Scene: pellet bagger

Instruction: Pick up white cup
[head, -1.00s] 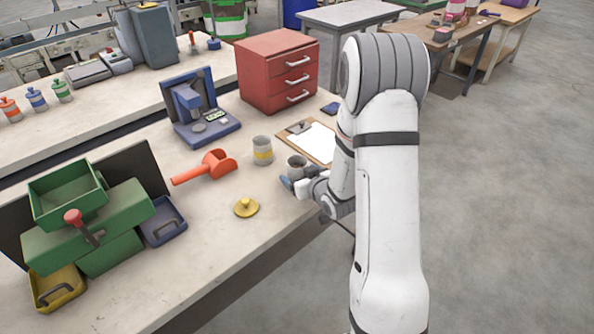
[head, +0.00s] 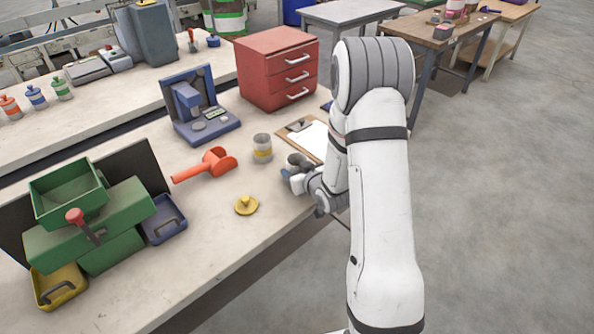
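A small pale cup (head: 294,159) with a dark inside stands upright on the near bench, at the front corner of the clipboard. It is most likely the white cup, and its lower part is hidden. My gripper (head: 290,174) is at the cup's near side, low over the bench top, with bluish fingertips pointing left. The fingers overlap the cup's lower edge in the picture. I cannot tell whether they touch it or how far apart they are.
A yellow lid (head: 246,205), an orange scoop (head: 206,165), a blue scale (head: 205,120) and a clipboard (head: 311,138) lie around. A red drawer cabinet (head: 270,70) stands behind.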

